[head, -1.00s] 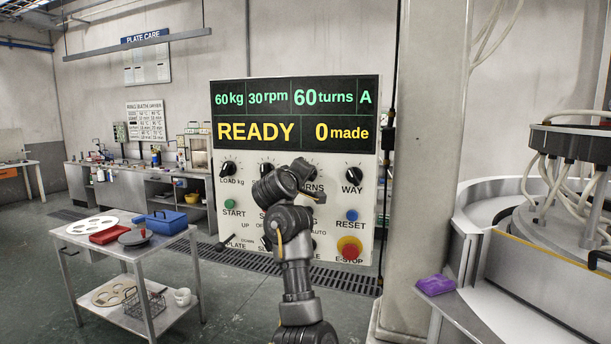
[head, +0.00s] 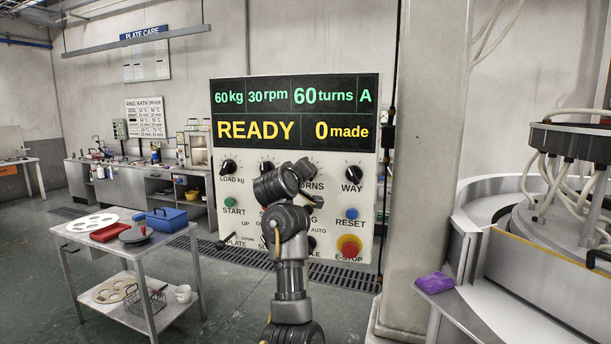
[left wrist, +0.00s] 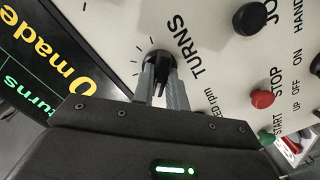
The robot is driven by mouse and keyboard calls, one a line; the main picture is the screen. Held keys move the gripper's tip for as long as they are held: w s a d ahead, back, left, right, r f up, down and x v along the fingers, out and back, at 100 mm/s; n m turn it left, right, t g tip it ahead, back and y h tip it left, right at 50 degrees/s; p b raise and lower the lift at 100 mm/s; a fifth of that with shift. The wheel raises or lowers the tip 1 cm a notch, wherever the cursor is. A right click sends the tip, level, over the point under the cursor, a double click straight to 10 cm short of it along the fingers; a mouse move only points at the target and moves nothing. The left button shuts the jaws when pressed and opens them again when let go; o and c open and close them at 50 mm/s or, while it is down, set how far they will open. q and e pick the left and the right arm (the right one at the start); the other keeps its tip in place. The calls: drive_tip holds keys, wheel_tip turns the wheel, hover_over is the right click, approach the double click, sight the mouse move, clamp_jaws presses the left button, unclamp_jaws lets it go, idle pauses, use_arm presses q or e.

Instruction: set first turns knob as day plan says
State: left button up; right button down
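The control panel (head: 366,240) faces me, its display (head: 295,113) reading 60 kg, 30 rpm, 60 turns, A, READY and 0 made. In the head view my left arm hides the turns knob and part of the lower panel. In the left wrist view the black turns knob (left wrist: 160,58) sits beside the word TURNS. My left gripper (left wrist: 161,82) has its two grey fingers close on either side of this knob, at the panel face. I cannot tell whether they press on it. My right gripper is not in view.
The load knob (head: 228,167) and way knob (head: 353,174) flank the hidden area. A red emergency stop (head: 348,246) is low right. A trolley (head: 163,247) stands left, a pillar (head: 425,150) and lapping machine (head: 550,255) right. Wall charts (head: 146,117) hang behind, too small to read.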

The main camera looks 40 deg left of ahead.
use_arm(q)
drive_tip(key=o, duration=0.4)
drive_tip(key=shift+o, duration=0.2)
drive_tip(key=b+v, duration=0.2)
drive_tip(key=v, duration=0.8)
drive_tip(key=shift+s, duration=0.4)
drive_tip(key=shift+d, duration=0.1)
